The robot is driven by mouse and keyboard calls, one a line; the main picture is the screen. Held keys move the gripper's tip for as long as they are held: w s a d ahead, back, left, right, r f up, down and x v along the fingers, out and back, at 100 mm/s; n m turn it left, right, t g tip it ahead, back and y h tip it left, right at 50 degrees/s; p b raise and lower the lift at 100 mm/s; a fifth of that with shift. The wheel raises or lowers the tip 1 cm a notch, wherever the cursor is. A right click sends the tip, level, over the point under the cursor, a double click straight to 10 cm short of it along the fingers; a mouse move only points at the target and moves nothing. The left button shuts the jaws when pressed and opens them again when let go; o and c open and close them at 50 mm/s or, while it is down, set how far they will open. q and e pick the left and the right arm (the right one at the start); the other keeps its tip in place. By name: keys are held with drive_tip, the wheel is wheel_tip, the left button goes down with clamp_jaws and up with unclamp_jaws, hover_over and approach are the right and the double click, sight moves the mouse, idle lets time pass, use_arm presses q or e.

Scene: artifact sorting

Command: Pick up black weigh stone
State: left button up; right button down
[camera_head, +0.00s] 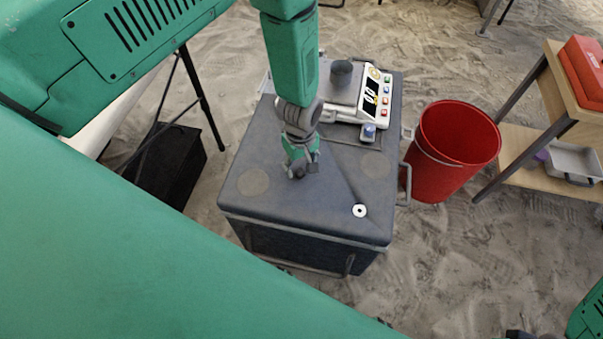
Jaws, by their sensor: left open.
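The black weigh stone, a dark cylinder (341,73), stands upright on the pan of a white scale (373,95) at the back of a dark grey case. My left gripper (299,170) is over the middle of the case lid, pointing down. It is open, with nothing seen between its fingers. It is nearer the camera than the stone and to its left, apart from it. Its height above the lid is hard to tell. Only a part of my right arm shows at the bottom right corner; its gripper is out of frame.
The grey case (310,215) has a small white ring (359,210) on its lid. A small blue-topped object (368,131) is at the scale's front. A red bucket (450,150) stands right of the case. A wooden shelf (540,150) with a red box (585,70) is farther right.

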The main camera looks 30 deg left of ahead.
sight(300, 171)
use_arm(q)
wheel_tip(300, 171, down, 3)
drive_tip(key=shift+a+b, duration=0.1)
drive_tip(key=shift+b, duration=0.25)
drive_tip(key=shift+r, duration=0.15)
drive_tip(key=shift+c, duration=0.8)
drive_tip(key=shift+d, duration=0.3)
drive_tip(key=c, duration=0.9)
drive_tip(key=shift+a, duration=0.1)
drive_tip(key=shift+a+r, duration=0.1)
drive_tip(key=shift+r, duration=0.2)
wheel_tip(300, 171, up, 9)
drive_tip(key=p, duration=0.3)
drive_tip(key=shift+f, duration=0.1)
drive_tip(key=shift+r, duration=0.3)
